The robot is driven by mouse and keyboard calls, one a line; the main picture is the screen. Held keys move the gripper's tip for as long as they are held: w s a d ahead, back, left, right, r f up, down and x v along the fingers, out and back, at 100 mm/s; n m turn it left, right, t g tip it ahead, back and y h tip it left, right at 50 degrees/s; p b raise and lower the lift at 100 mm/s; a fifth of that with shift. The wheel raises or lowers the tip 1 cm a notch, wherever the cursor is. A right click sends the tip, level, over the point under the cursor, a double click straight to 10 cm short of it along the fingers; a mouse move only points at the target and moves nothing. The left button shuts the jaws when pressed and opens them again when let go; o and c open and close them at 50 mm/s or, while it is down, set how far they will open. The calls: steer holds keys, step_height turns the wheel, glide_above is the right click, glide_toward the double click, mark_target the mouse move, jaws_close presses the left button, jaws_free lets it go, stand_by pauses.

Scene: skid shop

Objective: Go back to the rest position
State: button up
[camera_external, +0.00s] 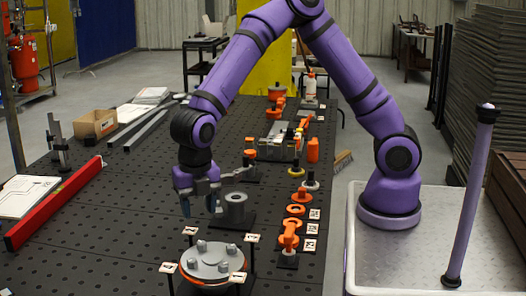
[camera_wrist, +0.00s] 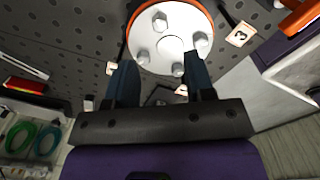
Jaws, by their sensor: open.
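My gripper (camera_external: 198,206) hangs from the purple arm, pointing down above the dark perforated table (camera_external: 110,225). Its two dark fingers stand apart with nothing between them; they also show in the wrist view (camera_wrist: 160,72). A grey flange disc (camera_external: 205,266) with several raised bolts lies on an orange ring (camera_external: 188,276) on a stand, below and in front of the gripper. The disc (camera_wrist: 172,46) is just beyond the fingertips in the wrist view, and I see no contact. A grey hollow cylinder (camera_external: 236,208) stands to the right of the gripper.
Small number cards (camera_external: 168,267) surround the disc. Orange parts (camera_external: 290,238) line the table's right side. A red level (camera_external: 52,205), white papers (camera_external: 24,194) and a cardboard box (camera_external: 96,123) are at left. A purple post (camera_external: 470,200) stands on the silver platform. The left-centre table is clear.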

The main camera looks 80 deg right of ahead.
steer(key=shift+r, duration=0.9)
steer(key=s+d+r+m+t+h, duration=0.1)
steer(key=s+d+r+m, duration=0.5)
steer(key=d, duration=0.4)
steer(key=s+d+r+m+t+h, duration=0.15)
steer(key=s+d+r+m, duration=0.25)
steer(key=d+r+m, duration=0.45)
steer(key=s+d+r+m+t+y, duration=0.2)
steer(key=s+d+r+m, duration=0.2)
steer(key=s+d+m, duration=0.6)
steer(key=s+d, duration=0.3)
steer(key=s, duration=0.2)
steer(key=shift+s+t, duration=0.25)
steer(key=shift+t, duration=0.1)
